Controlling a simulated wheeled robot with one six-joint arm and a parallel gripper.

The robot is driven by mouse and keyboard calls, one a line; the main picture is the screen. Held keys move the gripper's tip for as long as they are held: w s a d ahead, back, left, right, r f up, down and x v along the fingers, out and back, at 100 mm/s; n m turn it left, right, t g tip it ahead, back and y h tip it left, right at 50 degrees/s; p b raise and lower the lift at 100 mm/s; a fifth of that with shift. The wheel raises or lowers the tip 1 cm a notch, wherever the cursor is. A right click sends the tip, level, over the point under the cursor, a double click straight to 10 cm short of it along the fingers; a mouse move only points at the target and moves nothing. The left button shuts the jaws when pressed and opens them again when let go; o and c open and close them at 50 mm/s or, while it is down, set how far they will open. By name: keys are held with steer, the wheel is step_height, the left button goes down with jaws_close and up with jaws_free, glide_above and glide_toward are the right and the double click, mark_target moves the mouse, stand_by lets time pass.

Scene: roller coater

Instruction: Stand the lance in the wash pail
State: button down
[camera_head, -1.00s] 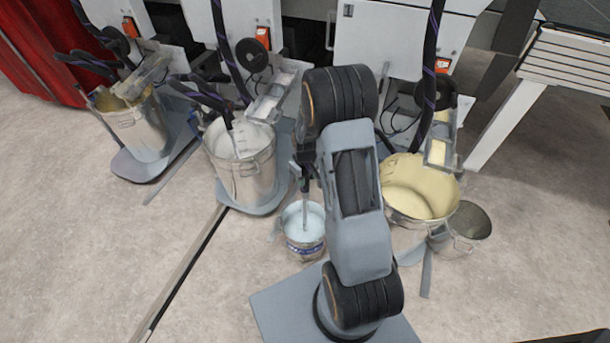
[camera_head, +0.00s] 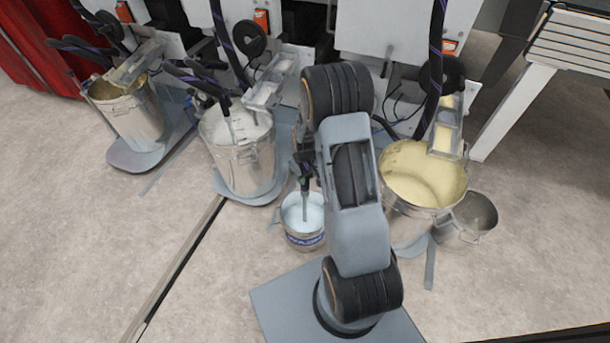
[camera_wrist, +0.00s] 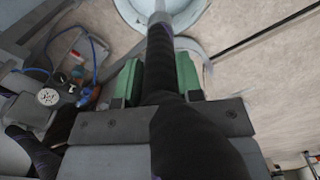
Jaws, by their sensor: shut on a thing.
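The wash pail (camera_head: 305,240) is a small metal pail with a blue label band and pale blue liquid, standing on the floor left of my arm. The lance has a dark sleeved upper part and a thin grey tube (camera_head: 305,208). The tube points down into the pail's mouth, roughly upright; whether it touches the bottom is hidden. My gripper (camera_head: 304,172) is shut on the lance above the pail, partly hidden by my arm. In the wrist view, the green finger pads of my gripper (camera_wrist: 160,82) clasp the dark lance (camera_wrist: 163,55), with the pail's pale liquid (camera_wrist: 193,12) beyond.
A large pail of white liquid (camera_head: 245,165) stands behind left, another pail (camera_head: 135,118) farther left. A yellow-coated pail (camera_head: 425,180) and a small empty metal pail (camera_head: 470,215) are right. White machine cabinets (camera_head: 385,60) line the back.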

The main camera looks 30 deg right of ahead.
steer(key=shift+f, duration=0.3)
stand_by(0.4)
steer(key=shift+f+b, duration=0.75)
steer(key=shift+b, duration=0.05)
steer(key=c, duration=0.7)
jaws_free()
step_height(320, 180, up, 14)
steer(key=p, duration=0.4)
steer(key=shift+f, duration=0.1)
